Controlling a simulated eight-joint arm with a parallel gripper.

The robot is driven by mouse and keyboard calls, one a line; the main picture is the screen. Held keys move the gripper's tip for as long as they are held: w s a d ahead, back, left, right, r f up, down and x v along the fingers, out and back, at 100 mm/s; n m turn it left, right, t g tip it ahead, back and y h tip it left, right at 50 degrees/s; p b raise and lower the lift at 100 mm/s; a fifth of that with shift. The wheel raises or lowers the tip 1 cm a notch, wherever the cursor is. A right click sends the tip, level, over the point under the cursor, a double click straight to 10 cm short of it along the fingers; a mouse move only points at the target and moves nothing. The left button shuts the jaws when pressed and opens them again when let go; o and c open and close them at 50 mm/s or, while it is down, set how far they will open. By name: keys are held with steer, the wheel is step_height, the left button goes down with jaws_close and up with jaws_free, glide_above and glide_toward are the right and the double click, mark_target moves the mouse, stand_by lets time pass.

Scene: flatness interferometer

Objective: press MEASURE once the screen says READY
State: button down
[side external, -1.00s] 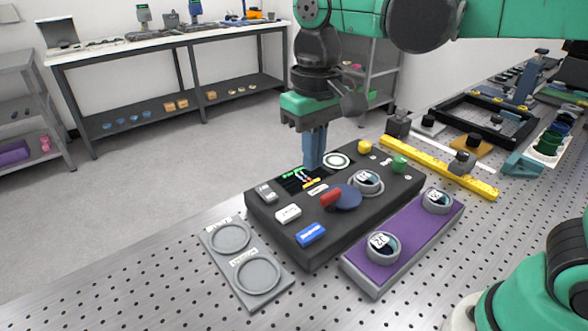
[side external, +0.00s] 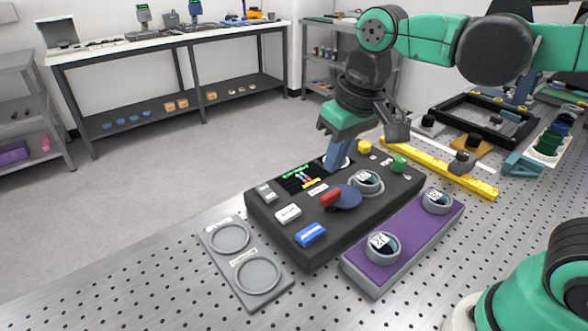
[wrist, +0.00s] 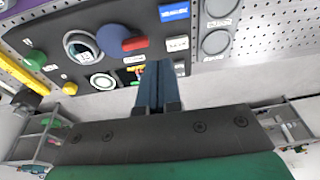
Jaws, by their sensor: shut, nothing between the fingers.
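The black instrument box (side external: 330,222) stands on the perforated table. Its small dark screen (side external: 300,178) shows a green line of text at the top, too small to read, above coloured marks. A blue button (side external: 311,234) and a white button (side external: 288,214) sit on the front left of the box; their labels are not legible, so I cannot tell which is MEASURE. My gripper (side external: 332,167) is shut and empty, tilted, with its fingertips above the box near the screen's right edge. In the wrist view the fingers (wrist: 155,66) partly cover the screen (wrist: 134,76).
A red-handled blue knob (side external: 347,198) and a holder with a numbered disc (side external: 366,183) are on the box. A purple tray (side external: 405,238) with two discs lies to the right, a grey two-ring plate (side external: 246,262) to the left. A yellow bar (side external: 440,169) lies behind.

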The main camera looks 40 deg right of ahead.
steer(key=s+d+f+t, duration=0.2)
steer(key=d+f+t, duration=0.1)
steer(key=d+t, duration=0.1)
steer(key=shift+d+f+t, duration=0.15)
steer(key=shift+d+t, duration=0.15)
steer(key=shift+d, duration=0.1)
stand_by(0.5)
